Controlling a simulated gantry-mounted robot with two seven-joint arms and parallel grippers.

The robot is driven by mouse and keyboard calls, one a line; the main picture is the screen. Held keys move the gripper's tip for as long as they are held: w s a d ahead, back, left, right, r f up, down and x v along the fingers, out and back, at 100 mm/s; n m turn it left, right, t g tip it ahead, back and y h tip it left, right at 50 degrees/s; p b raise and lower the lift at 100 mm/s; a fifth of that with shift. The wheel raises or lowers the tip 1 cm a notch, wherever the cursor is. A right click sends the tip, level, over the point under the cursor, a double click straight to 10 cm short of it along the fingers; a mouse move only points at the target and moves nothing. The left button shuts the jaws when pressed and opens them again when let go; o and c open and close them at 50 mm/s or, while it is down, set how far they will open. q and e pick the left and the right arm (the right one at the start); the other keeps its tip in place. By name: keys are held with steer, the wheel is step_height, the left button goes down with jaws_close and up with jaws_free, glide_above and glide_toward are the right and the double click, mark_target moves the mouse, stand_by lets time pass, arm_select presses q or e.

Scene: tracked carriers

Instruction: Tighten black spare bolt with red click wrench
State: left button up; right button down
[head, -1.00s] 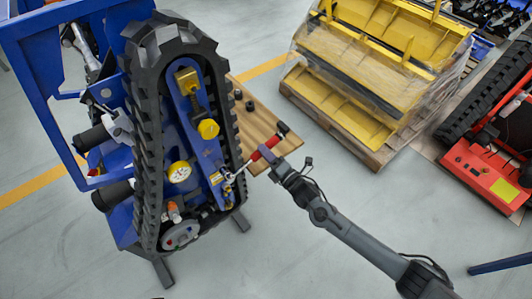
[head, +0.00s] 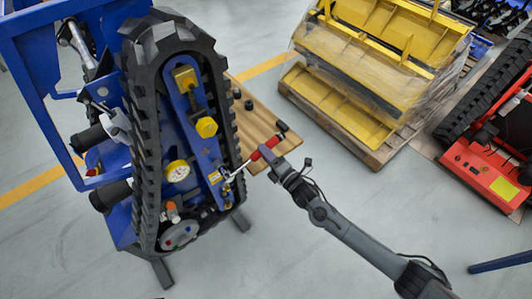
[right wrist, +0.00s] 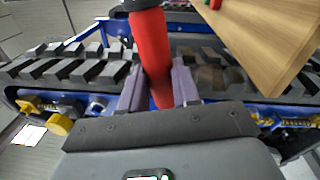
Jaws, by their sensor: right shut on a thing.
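The red click wrench (head: 266,151) has a red handle, a black end and a bright metal shaft. My right gripper (head: 274,163) is shut on its red handle. In the right wrist view the red handle (right wrist: 152,62) stands between the two fingers of my right gripper (right wrist: 157,85). The shaft runs down left to the blue plate (head: 205,150) inside the track, and the wrench head is at the plate's lower right edge. The black spare bolt cannot be made out at the wrench head; contact there is too small to tell. My left gripper is not in view.
Yellow wrapped parts (head: 370,70) stand on a pallet. The floor at lower middle is clear.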

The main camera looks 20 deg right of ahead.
steer(key=s+a+r+n+g+p, duration=0.1)
steer(key=s+a+r+n+p, duration=0.1)
steer(key=a+r+n+p, duration=0.4)
steer(key=shift+s+a+r+n+y+p, duration=0.3)
steer(key=shift+a+r+n+p, duration=0.1)
steer(key=shift+r+n+p, duration=1.8)
stand_by(1.2)
steer(key=shift+a+f, duration=0.1)
steer(key=shift+f, duration=0.05)
steer(key=shift+s+a+n+p, duration=0.25)
steer(key=shift+a+n+p, duration=0.2)
steer(key=shift+n+p, duration=0.2)
steer(key=shift+d, duration=0.1)
